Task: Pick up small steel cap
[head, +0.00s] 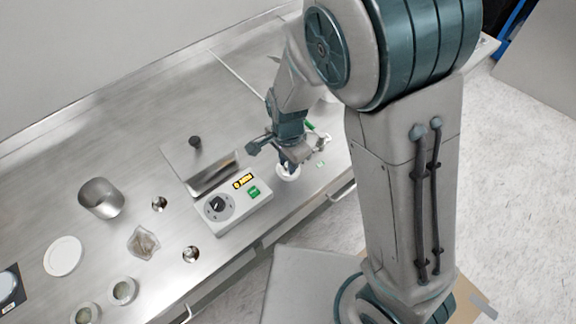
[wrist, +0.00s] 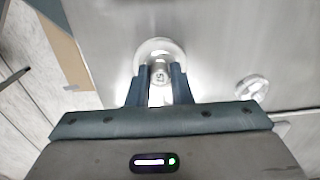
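My gripper (head: 289,171) points down over a white round dish (head: 283,175) near the front edge of the steel bench. In the wrist view, its two dark fingers (wrist: 160,70) stand a short way apart. A small pale metallic piece with dark marks (wrist: 159,75) shows between the fingertips, with the round dish (wrist: 152,48) behind it. I cannot tell whether this piece is the small steel cap, or whether the fingers touch it. Two other small shiny pieces lie on the bench in the head view, one near the metal cup (head: 159,204) and one nearer the front (head: 191,254).
A metal cup (head: 101,198), a clear bag (head: 143,243), a white disc (head: 63,256) and small jars (head: 123,291) are farther left.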

